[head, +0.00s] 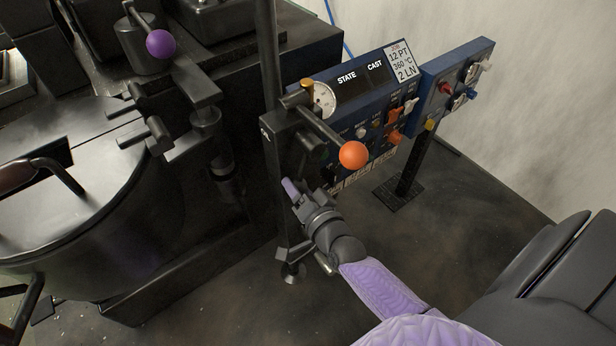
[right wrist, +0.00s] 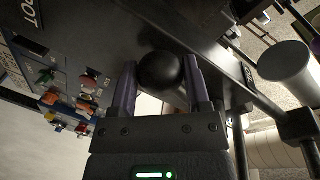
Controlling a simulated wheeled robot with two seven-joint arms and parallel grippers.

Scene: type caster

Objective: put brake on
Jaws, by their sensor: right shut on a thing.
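My right gripper (head: 290,188) is low beside the dark upright post (head: 276,190), below the orange ball lever. In the right wrist view its two purple fingers (right wrist: 160,80) are shut on a black ball knob (right wrist: 160,68), one finger on each side. The head view does not show this knob clearly; the gripper and post hide it. No label reading brake is legible, so I cannot tell from the frames whether the knob is the brake's. My left gripper is not in view.
A lever with an orange ball (head: 353,155) juts out above my right gripper. A lever with a purple ball (head: 160,43) is at the upper left, above a round black pot (head: 90,220). A blue control panel (head: 362,88) stands behind.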

